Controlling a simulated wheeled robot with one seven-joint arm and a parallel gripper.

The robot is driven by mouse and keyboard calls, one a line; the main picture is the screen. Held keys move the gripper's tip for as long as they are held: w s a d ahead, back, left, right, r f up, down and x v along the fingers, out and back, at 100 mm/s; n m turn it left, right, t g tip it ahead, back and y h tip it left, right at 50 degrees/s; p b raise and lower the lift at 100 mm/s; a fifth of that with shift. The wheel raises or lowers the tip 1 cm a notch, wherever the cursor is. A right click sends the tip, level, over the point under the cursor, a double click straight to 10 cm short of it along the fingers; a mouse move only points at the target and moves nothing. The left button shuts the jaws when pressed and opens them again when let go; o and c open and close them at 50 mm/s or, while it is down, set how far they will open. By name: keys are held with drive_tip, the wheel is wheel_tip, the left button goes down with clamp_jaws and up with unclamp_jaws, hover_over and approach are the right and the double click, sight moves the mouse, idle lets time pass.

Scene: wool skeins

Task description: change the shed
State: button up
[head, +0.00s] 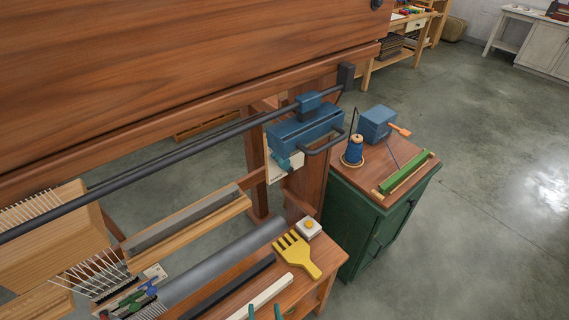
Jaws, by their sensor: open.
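The loom stands across the left and middle of the head view. A dark bar (150,167) runs slantwise along its front to a black bracket (346,76) on a wooden post. A blue block (303,127) with a dark loop handle (327,145) sits near the bar's right end, and a teal knob shows below it. White threads (98,273) spread at the lower left beside a wooden beam with a grey strip (185,218). I cannot tell which part sets the shed. My gripper is not recognisable in this view.
A wooden bench at the bottom holds a yellow comb (297,254), a small white box with a yellow top (308,228) and two teal prongs, cut off below. A green cabinet (365,245) carries a blue box (377,123), thread spool (354,151) and green bar (404,173). Floor at right is clear.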

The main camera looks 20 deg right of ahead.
drive_tip(key=w+d+r+y, duration=0.1)
drive_tip(key=w+d+r, duration=0.25)
drive_tip(key=w, duration=0.55)
drive_tip(key=n+t+y, duration=0.2)
drive_tip(key=n+y, duration=0.5)
drive_tip(key=n, duration=0.1)
approach(286, 165)
drive_tip(key=x, duration=1.1)
